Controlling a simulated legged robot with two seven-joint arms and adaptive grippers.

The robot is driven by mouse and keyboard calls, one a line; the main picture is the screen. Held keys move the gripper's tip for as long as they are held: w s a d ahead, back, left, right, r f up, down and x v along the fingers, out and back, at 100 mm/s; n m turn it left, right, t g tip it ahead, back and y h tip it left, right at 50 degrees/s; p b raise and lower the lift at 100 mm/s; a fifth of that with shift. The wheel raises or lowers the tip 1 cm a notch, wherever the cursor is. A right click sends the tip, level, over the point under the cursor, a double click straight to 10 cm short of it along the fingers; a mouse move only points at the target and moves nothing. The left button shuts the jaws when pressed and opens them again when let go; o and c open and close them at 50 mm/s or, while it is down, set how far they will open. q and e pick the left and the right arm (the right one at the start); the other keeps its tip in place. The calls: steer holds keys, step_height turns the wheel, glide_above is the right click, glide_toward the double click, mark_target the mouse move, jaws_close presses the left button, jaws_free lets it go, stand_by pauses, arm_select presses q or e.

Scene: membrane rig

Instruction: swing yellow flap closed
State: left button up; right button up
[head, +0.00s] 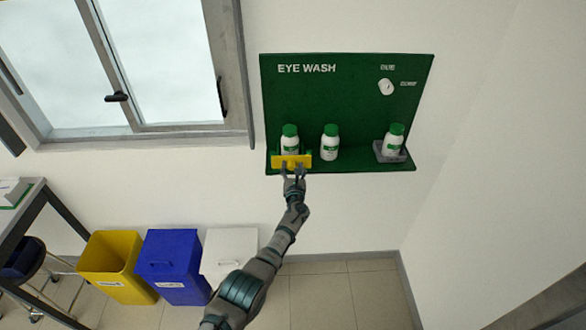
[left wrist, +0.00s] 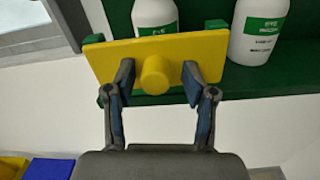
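The yellow flap (head: 291,161) is a flat plate at the front left of a green eye wash shelf, in front of the left white bottle (head: 290,140). In the left wrist view the yellow flap (left wrist: 210,50) hides the lower part of that bottle and has a round yellow knob (left wrist: 155,72) facing me. My left gripper (head: 293,168) is at the flap. In the left wrist view my left gripper (left wrist: 158,80) is open, with one finger on each side of the knob and a gap to it on both sides. My right gripper is not in view.
A second bottle (head: 330,142) stands mid-shelf, and a third bottle (head: 394,140) sits in a grey holder (head: 378,151) at the right. The green board (head: 345,95) rises behind. Yellow (head: 112,262), blue (head: 175,262) and white (head: 230,245) bins stand below left. A window (head: 160,60) is at upper left.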

mark_target(293, 164)
arm_select(q)
steer(key=shift+a, duration=0.1)
step_height(293, 164, up, 10)
steer(key=shift+w+f, duration=0.1)
stand_by(0.5)
stand_by(0.4)
